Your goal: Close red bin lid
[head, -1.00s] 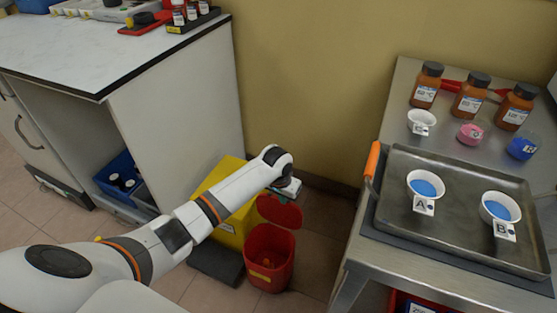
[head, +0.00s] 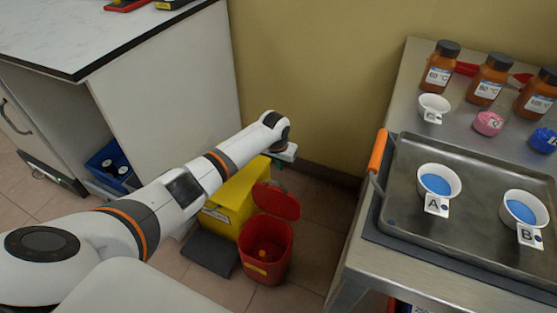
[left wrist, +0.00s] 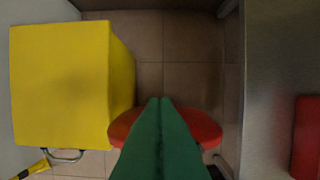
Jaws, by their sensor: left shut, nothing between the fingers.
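The red bin (head: 265,252) stands on the floor between the yellow bin and the metal table, with something small and orange-red inside. Its red lid (head: 277,201) is open, tilted up at the back towards the wall. My left gripper (head: 280,164) is behind and above the lid, near the wall, apparently clear of it. In the left wrist view its green fingers (left wrist: 160,101) are pressed together and empty, pointing down. They cover the middle of the red lid (left wrist: 201,126), whose edges show on both sides. My right gripper is not in view.
The yellow bin (head: 232,206) with a dark pedal stands directly left of the red bin. A white cabinet (head: 175,95) is on the left.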

